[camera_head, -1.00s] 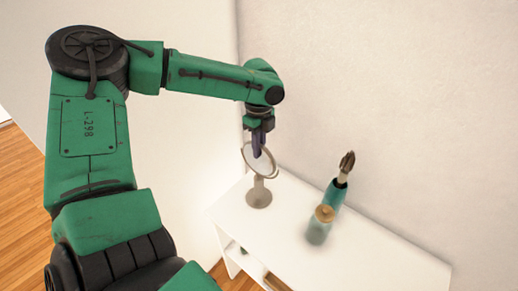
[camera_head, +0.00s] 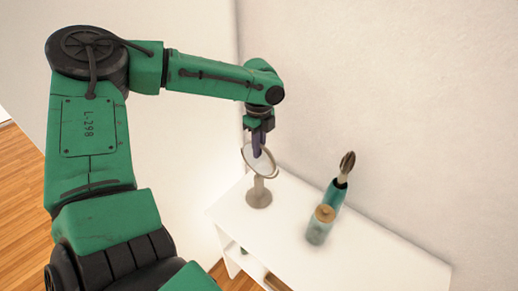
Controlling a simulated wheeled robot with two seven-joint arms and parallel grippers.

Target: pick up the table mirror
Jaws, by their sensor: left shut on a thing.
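The table mirror (camera_head: 258,194) has a round framed glass on a short stem with a round base. It stands upright at the left end of the white table (camera_head: 370,252). My left gripper (camera_head: 258,150) comes down from above and is shut on the top part of the mirror. Its fingers cover part of the round frame and glass. The base looks to be on the table top, though a small gap cannot be ruled out. My right gripper is not in the view.
A teal jar with a tan lid (camera_head: 319,225) stands right of the mirror. Behind it is a teal holder (camera_head: 335,193) with a brush-like thing (camera_head: 347,165) in it. A wall rises close behind the table. The table's right part is clear.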

